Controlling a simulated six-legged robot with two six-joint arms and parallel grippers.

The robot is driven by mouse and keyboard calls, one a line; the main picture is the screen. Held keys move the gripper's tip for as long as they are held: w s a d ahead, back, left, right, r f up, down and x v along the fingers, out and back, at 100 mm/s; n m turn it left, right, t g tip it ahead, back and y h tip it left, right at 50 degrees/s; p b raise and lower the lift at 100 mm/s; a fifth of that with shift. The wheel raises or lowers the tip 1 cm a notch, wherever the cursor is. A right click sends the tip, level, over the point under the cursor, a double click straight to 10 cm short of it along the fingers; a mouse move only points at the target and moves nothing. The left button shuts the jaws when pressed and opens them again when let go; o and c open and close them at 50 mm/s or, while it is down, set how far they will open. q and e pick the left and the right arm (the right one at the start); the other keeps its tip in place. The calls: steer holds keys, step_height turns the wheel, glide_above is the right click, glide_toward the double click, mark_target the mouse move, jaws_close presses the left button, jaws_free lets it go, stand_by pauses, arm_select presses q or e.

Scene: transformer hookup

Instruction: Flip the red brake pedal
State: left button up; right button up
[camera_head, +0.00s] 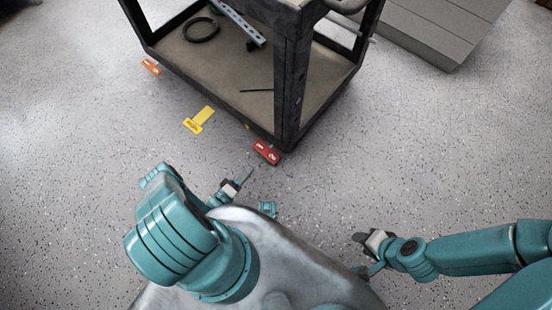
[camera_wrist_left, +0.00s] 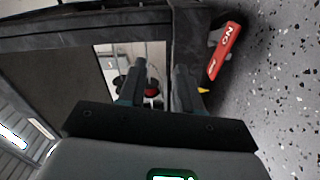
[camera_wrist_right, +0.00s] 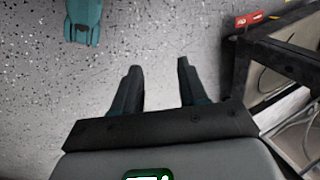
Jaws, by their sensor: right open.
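The red brake pedal (camera_head: 266,152) sticks out at the bottom near corner of the dark cart in the head view. In the left wrist view the red pedal (camera_wrist_left: 224,54), with white "ON" lettering, is to the right of the fingers. It also shows at the top of the right wrist view (camera_wrist_right: 249,19). My left gripper (camera_head: 248,174) is just short of the pedal in the head view, apart from it. Its fingers (camera_wrist_left: 161,66) are spread with nothing between them. My right gripper (camera_head: 358,237) is open and empty over the floor, away from the cart (camera_wrist_right: 236,75).
The cart's lower shelf (camera_head: 225,65) holds a black cable coil (camera_head: 201,29) and a metal strip (camera_head: 241,22). A yellow pedal (camera_head: 199,120) and an orange tag (camera_head: 151,67) lie along its base. Grey steps (camera_head: 440,30) stand at upper right. The speckled floor is clear on the right.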

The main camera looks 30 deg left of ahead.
arm_select(q)
step_height(320, 180, down, 14)
steer(key=b, duration=1.3)
steer(key=shift+s+f, duration=0.1)
steer(key=shift+f, duration=0.1)
steer(key=w+b, duration=0.1)
steer(key=w, duration=0.4)
steer(key=w+d+b, duration=0.1)
steer(key=w, duration=0.4)
steer(key=w+b, duration=0.1)
steer(key=w, duration=0.4)
steer(key=shift+d, duration=0.15)
steer(key=shift+w, duration=0.7)
arm_select(e)
steer(key=w+f+t, duration=0.1)
steer(key=w+f, duration=0.1)
steer(key=f, duration=0.6)
steer(key=w+d+f, duration=0.1)
steer(key=w+f, duration=0.1)
steer(key=f, duration=0.7)
steer(key=shift+w+d+t, duration=0.25)
steer(key=shift+t, duration=0.15)
